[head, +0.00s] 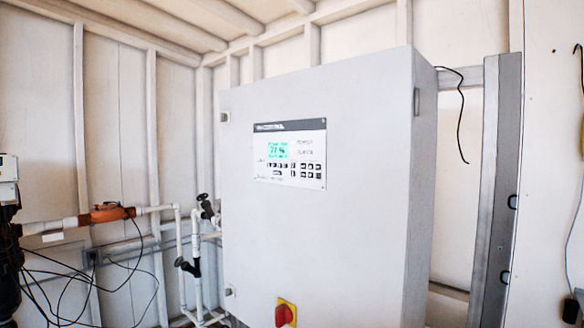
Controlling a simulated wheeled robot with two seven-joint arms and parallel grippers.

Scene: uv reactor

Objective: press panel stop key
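The control panel (290,154) is a light plate on the front of a large white cabinet (330,230). It has a lit green-cyan display (277,150) and rows of small dark keys (294,171) below and to the right of it. The key labels are too small to read, so I cannot tell which one is the stop key. Neither of my grippers shows in the head view.
A red rotary switch (284,314) on a yellow plate sits low on the cabinet front. White pipes with black valves (207,206) stand at its left, with loose black cables further left. A grey metal post (497,190) stands at the right. The cabinet front looks unobstructed.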

